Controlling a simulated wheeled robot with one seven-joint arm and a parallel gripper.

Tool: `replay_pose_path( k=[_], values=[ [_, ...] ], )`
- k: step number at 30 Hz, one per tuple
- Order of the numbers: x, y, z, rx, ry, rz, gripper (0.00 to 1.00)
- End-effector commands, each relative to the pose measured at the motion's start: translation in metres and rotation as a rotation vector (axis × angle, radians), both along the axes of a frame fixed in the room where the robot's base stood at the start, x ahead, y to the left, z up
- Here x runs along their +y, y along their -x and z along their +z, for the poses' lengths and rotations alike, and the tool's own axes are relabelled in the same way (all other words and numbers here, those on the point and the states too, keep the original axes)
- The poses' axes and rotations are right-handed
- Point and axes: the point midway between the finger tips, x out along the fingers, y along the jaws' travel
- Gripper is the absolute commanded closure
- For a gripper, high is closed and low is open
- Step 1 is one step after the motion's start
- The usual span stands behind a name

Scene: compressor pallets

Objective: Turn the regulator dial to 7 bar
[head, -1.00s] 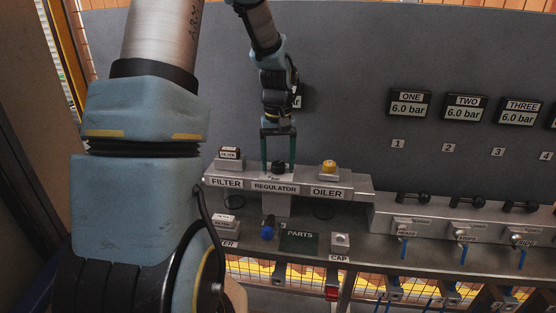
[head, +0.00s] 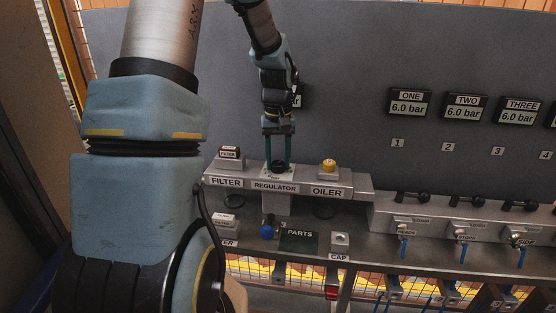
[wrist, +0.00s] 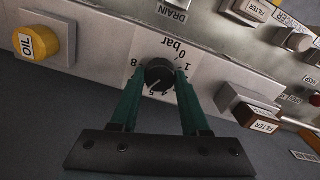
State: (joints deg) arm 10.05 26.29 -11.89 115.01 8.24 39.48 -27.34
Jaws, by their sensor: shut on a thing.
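The regulator dial is a black round knob (wrist: 159,75) on a pale plate marked "bar" with numbers around it. In the head view the dial (head: 279,168) sits on top of the block labelled REGULATOR (head: 275,187). My gripper (head: 278,163) points down at it, its two green fingers on opposite sides of the knob and shut on it. In the wrist view an 8 shows left of the knob and 0 and 1 at its upper right. A light pointer mark shows low on the knob; its exact reading is too small to tell.
Readouts ONE (head: 409,103), TWO (head: 465,108) and THREE (head: 520,111) each show 6.0 bar. A yellow oiler cap (head: 328,164) stands right of the dial, the FILTER block (head: 227,182) left. A readout behind my wrist is mostly hidden. Black-handled valves (head: 413,199) line the right.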

Motion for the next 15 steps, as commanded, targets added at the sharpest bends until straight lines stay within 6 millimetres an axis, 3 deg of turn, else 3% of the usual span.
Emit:
replay_pose_path(
  k=[15],
  values=[
    [-0.0004,-0.0001,0.0016,0.001,0.000,-0.258,1.00]
  ],
)
